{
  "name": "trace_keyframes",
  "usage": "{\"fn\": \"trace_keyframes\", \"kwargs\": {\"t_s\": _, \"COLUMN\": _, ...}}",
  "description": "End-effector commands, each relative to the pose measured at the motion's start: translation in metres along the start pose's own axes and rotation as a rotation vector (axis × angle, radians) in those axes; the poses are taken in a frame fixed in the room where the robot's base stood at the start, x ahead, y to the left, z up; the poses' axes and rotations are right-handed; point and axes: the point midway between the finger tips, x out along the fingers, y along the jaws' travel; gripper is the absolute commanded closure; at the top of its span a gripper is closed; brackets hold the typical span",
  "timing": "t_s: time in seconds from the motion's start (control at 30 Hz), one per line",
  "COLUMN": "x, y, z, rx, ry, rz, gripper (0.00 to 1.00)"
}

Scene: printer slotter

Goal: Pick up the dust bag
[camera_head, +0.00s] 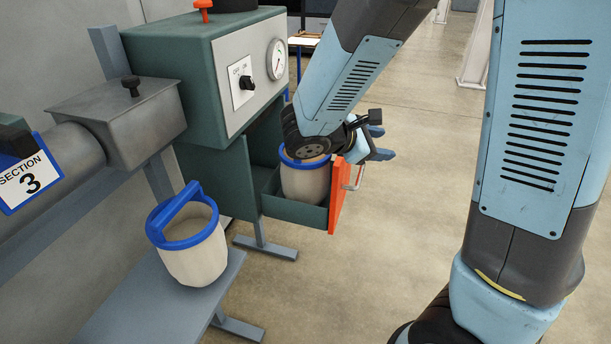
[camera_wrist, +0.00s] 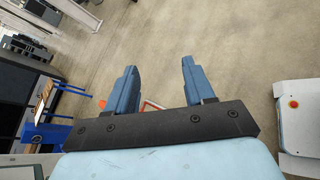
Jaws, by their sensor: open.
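A cream dust bag (camera_head: 193,261) with a blue rim and blue arched handle stands upright on the grey bench at the lower left of the head view. A second, similar dust bag (camera_head: 304,184) stands in the open drawer of the green machine, its top partly hidden by my arm. My gripper (camera_head: 381,136) is above and to the right of the drawer, its fingers pointing right, away from both bags. In the wrist view my gripper (camera_wrist: 158,66) has its two blue fingers apart with nothing between them. Neither bag is recognisable in the wrist view.
The green machine (camera_head: 187,60) has a dial and a gauge. Its drawer's orange front (camera_head: 339,196) is pulled out. A grey pipe (camera_head: 66,165) with a "Section 3" sign runs above the bench (camera_head: 150,308). Open floor (camera_head: 420,200) lies right of the drawer.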

Motion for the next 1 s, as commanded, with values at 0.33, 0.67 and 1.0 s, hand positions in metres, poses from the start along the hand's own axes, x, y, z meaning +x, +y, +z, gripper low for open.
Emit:
{"fn": "trace_keyframes", "kwargs": {"t_s": 0.33, "x": -0.057, "y": 0.043, "z": -0.108, "rx": -0.4, "ry": -0.136, "rz": 0.474, "gripper": 0.47}}
{"fn": "trace_keyframes", "kwargs": {"t_s": 0.67, "x": -0.11, "y": 0.045, "z": -0.184, "rx": -0.599, "ry": -0.193, "rz": 0.79, "gripper": 0.47}}
{"fn": "trace_keyframes", "kwargs": {"t_s": 1.0, "x": -0.097, "y": 0.068, "z": -0.197, "rx": -0.62, "ry": -0.201, "rz": 0.832, "gripper": 0.47}}
